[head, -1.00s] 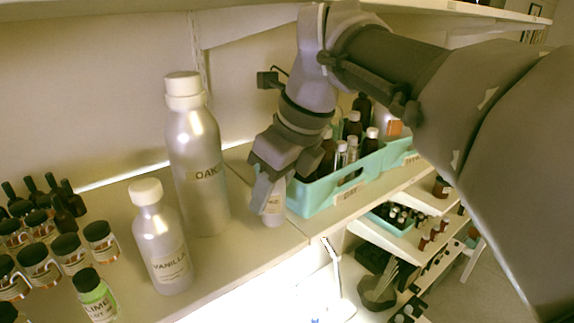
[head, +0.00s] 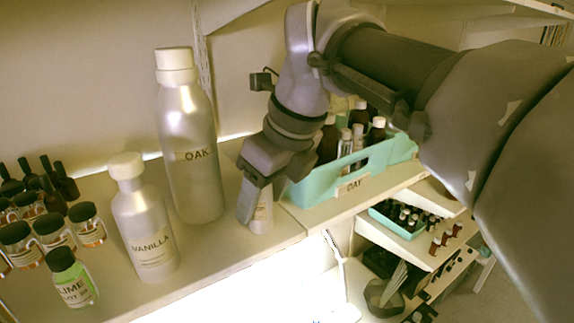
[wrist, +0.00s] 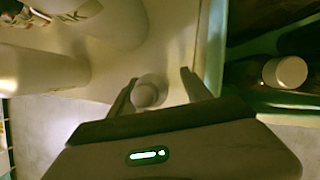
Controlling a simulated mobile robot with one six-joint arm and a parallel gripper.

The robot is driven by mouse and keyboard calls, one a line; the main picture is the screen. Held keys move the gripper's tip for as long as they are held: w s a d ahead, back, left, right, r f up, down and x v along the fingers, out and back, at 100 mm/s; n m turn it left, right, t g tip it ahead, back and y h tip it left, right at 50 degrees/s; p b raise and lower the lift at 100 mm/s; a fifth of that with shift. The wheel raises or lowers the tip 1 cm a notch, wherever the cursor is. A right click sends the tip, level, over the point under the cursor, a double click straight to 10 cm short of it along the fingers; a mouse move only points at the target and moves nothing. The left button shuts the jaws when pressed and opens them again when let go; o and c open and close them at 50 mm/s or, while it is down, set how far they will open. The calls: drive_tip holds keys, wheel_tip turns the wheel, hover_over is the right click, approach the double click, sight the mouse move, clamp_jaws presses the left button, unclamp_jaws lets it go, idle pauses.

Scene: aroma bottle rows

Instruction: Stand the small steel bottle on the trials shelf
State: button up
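The small steel bottle (head: 262,214), pale with a label, stands upright near the shelf's front edge, right of the big OAK bottle (head: 192,150). My gripper (head: 254,196) is down at it, and one finger hides part of the bottle. In the wrist view, the bottle's round cap (wrist: 148,92) lies between the two spread fingers of my gripper (wrist: 159,80), closer to the left finger, with a clear gap to the right one. No shelf with a readable "trials" label shows.
The VANILLA bottle (head: 146,222) stands left of OAK, with several jars and a green-labelled bottle (head: 72,279) further left. A teal crate (head: 330,186) of bottles stands close on the right. Lower stepped shelves at right hold a teal tray (head: 388,223) and small brown bottles.

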drive_tip(key=p+v, duration=0.3)
drive_tip(key=v, duration=0.9)
drive_tip(key=shift+a+r, duration=0.2)
drive_tip(key=shift+f, duration=0.1)
